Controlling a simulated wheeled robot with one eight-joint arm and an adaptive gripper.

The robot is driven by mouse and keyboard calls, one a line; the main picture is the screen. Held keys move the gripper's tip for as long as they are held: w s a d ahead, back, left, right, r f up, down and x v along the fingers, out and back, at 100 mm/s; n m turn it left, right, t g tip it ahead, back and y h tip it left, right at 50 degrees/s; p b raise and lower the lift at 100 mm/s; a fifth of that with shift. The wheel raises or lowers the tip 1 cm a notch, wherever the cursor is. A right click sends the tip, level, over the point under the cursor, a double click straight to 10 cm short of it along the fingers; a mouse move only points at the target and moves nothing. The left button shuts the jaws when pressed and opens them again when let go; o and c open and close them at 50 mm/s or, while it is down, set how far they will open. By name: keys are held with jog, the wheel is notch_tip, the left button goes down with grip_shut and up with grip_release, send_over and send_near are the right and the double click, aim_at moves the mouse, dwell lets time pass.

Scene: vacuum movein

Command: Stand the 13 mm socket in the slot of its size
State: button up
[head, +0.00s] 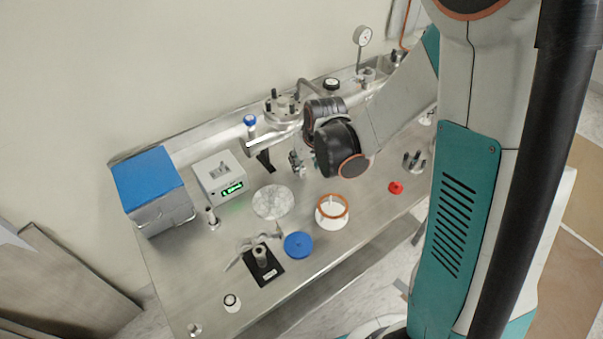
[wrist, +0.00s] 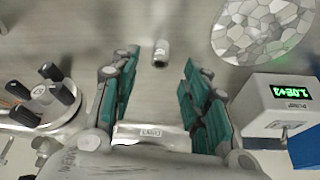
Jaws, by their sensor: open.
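A small metal socket (wrist: 161,52) shows in the wrist view, ahead of and between the fingers, apart from both. Its size mark is too small to read, and I cannot tell whether it stands or lies. My gripper (wrist: 158,84) is open and empty. In the head view, my gripper (head: 297,162) is over the back middle of the bench, and the socket is not clear there. A pale metal piece with a small blurred label (wrist: 150,132) shows low between the fingers. I cannot make out a slot marked 13 mm in either view.
A grey box with a green display (head: 220,178) and a blue-topped box (head: 150,190) stand left. A foil-like disc (head: 271,202), a white orange-rimmed pot (head: 332,215), a blue disc (head: 298,245) and a black plate with a metal part (head: 266,275) stand nearer. Piping (head: 283,108) lies behind.

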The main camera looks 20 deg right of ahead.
aim_at(303, 169)
jog(key=shift+b+x, duration=1.4)
jog(key=shift+x, duration=1.6)
jog(key=shift+r, duration=0.1)
grip_shut()
